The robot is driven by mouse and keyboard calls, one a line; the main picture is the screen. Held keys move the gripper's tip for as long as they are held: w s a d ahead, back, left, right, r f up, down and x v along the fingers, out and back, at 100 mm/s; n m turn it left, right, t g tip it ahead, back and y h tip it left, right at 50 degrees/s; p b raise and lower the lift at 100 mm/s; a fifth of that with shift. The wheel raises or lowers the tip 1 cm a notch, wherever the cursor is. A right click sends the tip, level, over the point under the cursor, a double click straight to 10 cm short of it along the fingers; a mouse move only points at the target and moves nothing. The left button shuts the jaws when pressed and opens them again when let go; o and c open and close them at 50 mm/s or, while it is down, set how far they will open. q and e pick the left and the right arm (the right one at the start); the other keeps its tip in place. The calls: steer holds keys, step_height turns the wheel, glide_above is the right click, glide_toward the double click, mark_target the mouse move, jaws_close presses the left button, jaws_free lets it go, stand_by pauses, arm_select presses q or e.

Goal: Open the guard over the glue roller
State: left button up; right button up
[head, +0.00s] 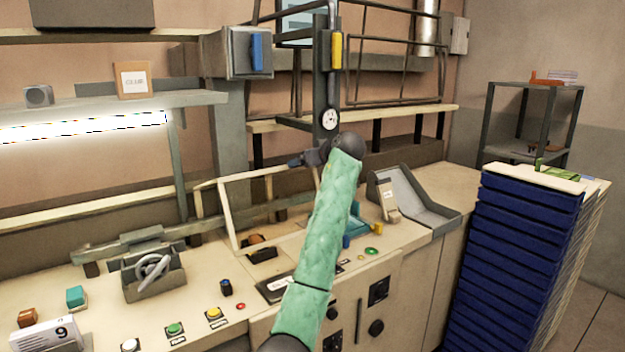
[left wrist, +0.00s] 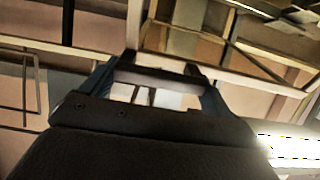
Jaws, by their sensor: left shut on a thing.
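The guard appears as a cream, open-looking frame (head: 228,216) standing tilted up over the bench in the head view. A small brown rounded part in a dark holder (head: 262,253) shows at its lower edge; I cannot tell if this is the glue roller. My left gripper (head: 294,162), on the green-sleeved arm, is at the frame's top bar near its right end. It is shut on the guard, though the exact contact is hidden. In the left wrist view, the fingers (left wrist: 155,85) are near pale bars, and their grip is unclear. My right gripper is not in view.
Buttons (head: 214,313) line the bench front. A grey box with a looped part (head: 153,275) stands left. A grey tray (head: 415,205) is right of my arm, beside a tall blue stack (head: 522,260). A post with a round gauge (head: 329,118) rises behind my gripper.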

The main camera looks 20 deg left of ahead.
arm_select(q)
steer(key=w+a+r+p, duration=0.1)
steer(key=w+a+r, duration=0.3)
steer(key=r, duration=0.4)
steer(key=w+a+r+p, duration=0.1)
steer(key=w+a+r, duration=0.2)
steer(key=a+r, duration=0.3)
step_height(320, 180, up, 2)
steer(key=shift+w, duration=0.4)
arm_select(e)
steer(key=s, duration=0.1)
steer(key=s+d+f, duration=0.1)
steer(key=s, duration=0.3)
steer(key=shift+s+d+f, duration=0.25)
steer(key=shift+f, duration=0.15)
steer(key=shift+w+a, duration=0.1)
arm_select(q)
steer(key=o, duration=1.2)
steer(key=shift+w+f, duration=0.1)
steer(key=shift+f, duration=0.05)
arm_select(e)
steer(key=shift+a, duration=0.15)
